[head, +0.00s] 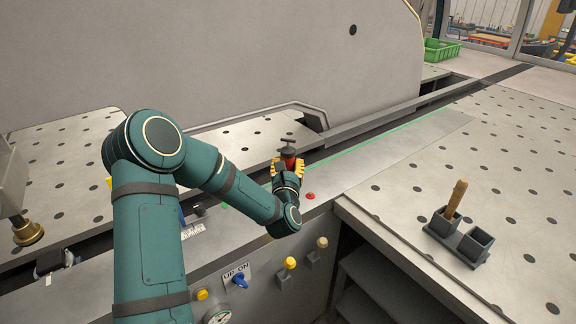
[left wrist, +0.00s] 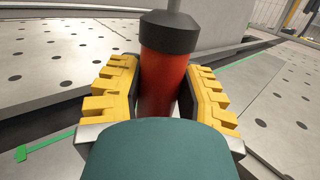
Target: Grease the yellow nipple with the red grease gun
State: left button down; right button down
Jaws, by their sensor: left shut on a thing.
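The red grease gun (head: 289,161) stands roughly upright above the machine's front ledge, with its dark head and cross handle on top. My left gripper (head: 289,170) is shut on it. In the left wrist view, the red barrel and black cap of the grease gun (left wrist: 165,70) sit between the yellow finger pads of my left gripper (left wrist: 163,95). The gun's lower end is hidden by the gripper. A yellow knob-like fitting (head: 290,263) sticks out of the front panel below; I cannot tell whether it is the yellow nipple. My right gripper is not in view.
A tan knob (head: 322,242), a blue switch (head: 239,280) and a gauge (head: 218,316) are on the front panel. A red button (head: 310,195) is on the ledge. A dark two-cell holder (head: 440,228) with a wooden-handled tool (head: 456,199) stands on the perforated right table (head: 520,190).

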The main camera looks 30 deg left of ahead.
aim_at(288, 149)
pick_arm(q)
jog(key=shift+f+b, duration=0.55)
jog(key=shift+b, duration=0.1)
dwell(1.1)
jog(key=shift+r+p, duration=1.2)
jog(key=shift+r, duration=2.35)
